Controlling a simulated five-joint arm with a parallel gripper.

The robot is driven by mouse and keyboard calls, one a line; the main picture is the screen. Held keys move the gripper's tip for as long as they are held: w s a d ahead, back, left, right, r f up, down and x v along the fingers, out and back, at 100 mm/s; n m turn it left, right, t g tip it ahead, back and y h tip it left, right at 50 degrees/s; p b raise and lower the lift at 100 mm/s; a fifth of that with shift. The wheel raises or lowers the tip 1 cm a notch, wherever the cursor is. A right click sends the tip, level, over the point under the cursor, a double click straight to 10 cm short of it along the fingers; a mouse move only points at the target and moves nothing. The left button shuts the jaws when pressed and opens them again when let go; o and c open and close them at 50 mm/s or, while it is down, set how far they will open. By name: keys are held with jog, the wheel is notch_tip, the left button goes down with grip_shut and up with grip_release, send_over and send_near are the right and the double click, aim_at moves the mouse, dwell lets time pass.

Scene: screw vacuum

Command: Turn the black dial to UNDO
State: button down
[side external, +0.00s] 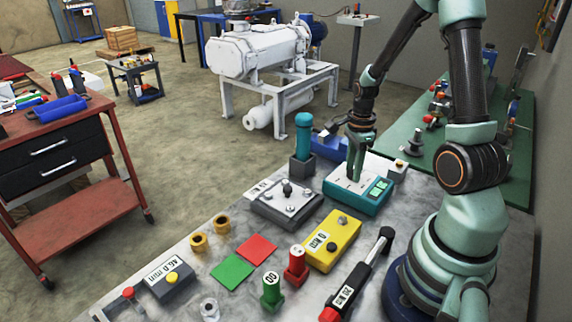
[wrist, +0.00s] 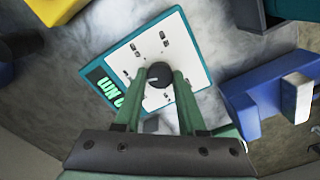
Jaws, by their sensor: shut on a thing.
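The black dial (wrist: 159,76) sits in the middle of the white top of a teal-edged box (wrist: 185,35). The box also stands on the table in the side view (side external: 352,203). My gripper (wrist: 160,92) reaches down over the box, with its two green fingers shut on either side of the dial. In the side view my gripper (side external: 355,172) hides the dial. A pale mark on the dial points left in the wrist view. Small marks surround the dial. A green display (wrist: 103,84) shows large letters starting "UN"; my finger covers part of them.
A grey box with knobs (side external: 287,204) and a yellow box (side external: 331,240) stand near the teal box. A teal-handled tool (side external: 303,135) stands upright behind. A blue object (wrist: 262,105) lies close to the teal box's right side in the wrist view.

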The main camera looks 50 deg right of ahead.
jog(key=n, duration=0.8)
jog(key=shift+n, duration=0.3)
jog(key=n, duration=2)
jog(key=shift+n, duration=0.3)
jog(key=shift+c, duration=2.4)
grip_release()
